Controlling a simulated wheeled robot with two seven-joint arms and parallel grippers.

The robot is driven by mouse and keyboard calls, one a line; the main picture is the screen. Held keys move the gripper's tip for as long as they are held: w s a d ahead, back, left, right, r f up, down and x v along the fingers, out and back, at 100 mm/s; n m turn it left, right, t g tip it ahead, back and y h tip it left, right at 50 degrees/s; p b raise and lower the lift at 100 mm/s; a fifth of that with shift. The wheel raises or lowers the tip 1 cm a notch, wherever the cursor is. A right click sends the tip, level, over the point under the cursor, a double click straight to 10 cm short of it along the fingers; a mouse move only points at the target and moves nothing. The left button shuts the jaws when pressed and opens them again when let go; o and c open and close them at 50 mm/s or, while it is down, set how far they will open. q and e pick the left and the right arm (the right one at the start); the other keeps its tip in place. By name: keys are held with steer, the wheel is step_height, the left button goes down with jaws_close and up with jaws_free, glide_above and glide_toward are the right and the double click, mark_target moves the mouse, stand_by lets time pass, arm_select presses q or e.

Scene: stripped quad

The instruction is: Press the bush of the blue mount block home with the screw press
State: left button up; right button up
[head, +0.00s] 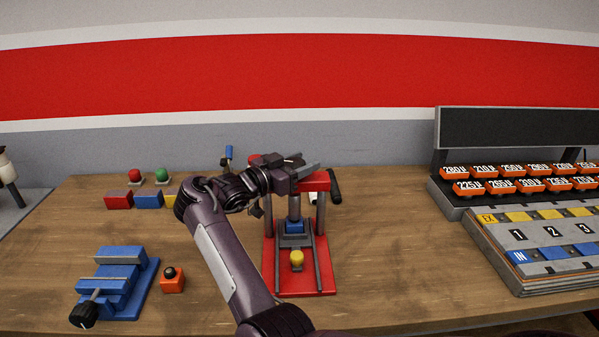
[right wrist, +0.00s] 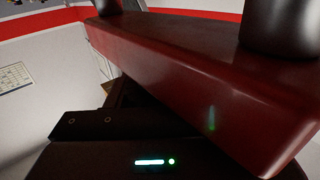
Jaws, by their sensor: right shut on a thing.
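The screw press has a red base (head: 310,283), grey posts and a red top beam (head: 318,181). The blue mount block (head: 294,227) sits between the posts, directly under the grey ram (head: 294,206). Its bush cannot be made out. A yellow knob (head: 297,258) is at the front of the press slide. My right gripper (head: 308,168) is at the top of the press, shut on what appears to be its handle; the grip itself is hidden. In the right wrist view a dark red beam (right wrist: 200,75) fills much of the picture. My left gripper is not in view.
A blue vise (head: 122,280) and an orange block with a black knob (head: 172,280) stand front left. Red and blue blocks (head: 148,200) and two push buttons (head: 162,176) stand behind. A numbered rack (head: 480,215) fills the right. Table between press and rack is clear.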

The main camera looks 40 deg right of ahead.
steer(key=shift+r, duration=0.1)
stand_by(0.3)
steer(key=o, duration=0.6)
steer(key=shift+c, duration=0.2)
steer(key=o, duration=0.4)
steer(key=shift+d, duration=0.1)
